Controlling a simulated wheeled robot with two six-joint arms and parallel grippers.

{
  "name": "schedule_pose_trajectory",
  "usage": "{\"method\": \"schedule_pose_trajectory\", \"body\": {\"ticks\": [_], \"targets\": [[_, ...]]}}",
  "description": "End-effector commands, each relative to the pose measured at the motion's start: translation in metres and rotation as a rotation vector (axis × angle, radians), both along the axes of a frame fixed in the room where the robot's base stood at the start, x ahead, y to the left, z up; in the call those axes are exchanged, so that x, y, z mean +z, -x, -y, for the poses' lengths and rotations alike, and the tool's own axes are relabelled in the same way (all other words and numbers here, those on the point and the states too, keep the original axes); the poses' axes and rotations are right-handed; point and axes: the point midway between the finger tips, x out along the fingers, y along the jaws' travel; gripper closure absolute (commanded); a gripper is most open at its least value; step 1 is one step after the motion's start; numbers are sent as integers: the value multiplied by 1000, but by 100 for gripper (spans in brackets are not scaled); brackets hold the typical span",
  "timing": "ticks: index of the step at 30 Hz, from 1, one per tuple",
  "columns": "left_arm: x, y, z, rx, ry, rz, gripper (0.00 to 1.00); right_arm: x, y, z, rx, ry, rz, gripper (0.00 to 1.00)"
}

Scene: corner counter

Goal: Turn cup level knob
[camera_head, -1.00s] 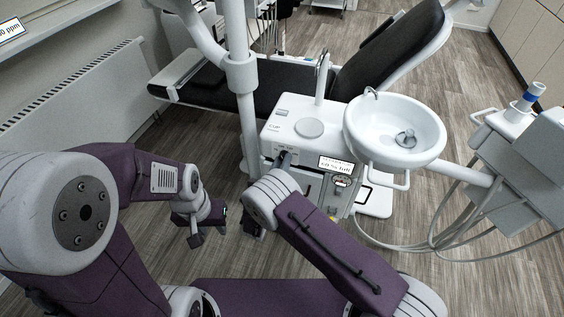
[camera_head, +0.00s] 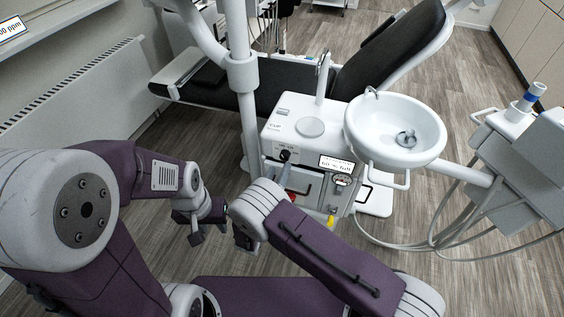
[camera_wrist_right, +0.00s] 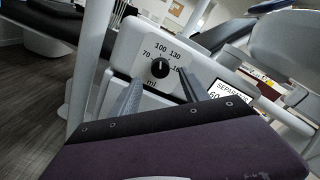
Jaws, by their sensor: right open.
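The cup level knob (camera_head: 285,156) is a small black dial on the front of the white cup filler unit (camera_head: 268,134). In the right wrist view the knob (camera_wrist_right: 160,68) sits on a pale plate with a scale; 70, 100 and 130 can be read. A light mark shows on its upper part, but its exact setting is unclear. My right gripper (camera_head: 284,172) is open just in front of and below the knob. In the wrist view its two fingers (camera_wrist_right: 158,95) stand either side below the knob, apart from it. My left gripper (camera_head: 206,232) hangs low at left, away from the unit.
A white post (camera_head: 246,115) rises left of the unit. Hoses (camera_head: 432,238) hang at right. The dental chair (camera_head: 300,90) is behind.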

Motion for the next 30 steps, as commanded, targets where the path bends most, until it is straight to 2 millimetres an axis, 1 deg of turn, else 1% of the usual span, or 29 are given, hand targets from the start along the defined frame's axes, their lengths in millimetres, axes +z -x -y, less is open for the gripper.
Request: {"method": "schedule_pose_trajectory", "body": {"ticks": [1, 3, 7, 11, 24, 26, 27, 28, 29, 30], "targets": [[2, 0, 0, 0, 0, 0, 64, 1, 11, -5, 4, 3, -2, 47], [3, 0, 0, 0, 0, 0, 64, 1, 24, -9, 4, 2, 0, 47], [3, 0, 0, 0, 0, 0, 64, 0, 39, -13, 1, 2, 0, 47], [3, 0, 0, 0, 0, 0, 64, 0, 43, -14, -1, 1, 0, 47], [3, 0, 0, 0, 0, 0, 64, 0, 42, -12, -6, -2, -1, 47], [3, 0, 0, 0, 0, 0, 64, 3, 40, -1, -46, -26, -8, 47], [3, 0, 0, 0, 0, 0, 64, 6, 38, 14, -104, -59, -20, 47], [3, 0, 0, 0, 0, 0, 64, 10, 37, 31, -167, -99, -30, 47], [3, 0, 0, 0, 0, 0, 64, 13, 38, 52, -249, -149, -42, 47], [3, 0, 0, 0, 0, 0, 64, 18, 43, 85, -382, -237, -56, 47]]}}
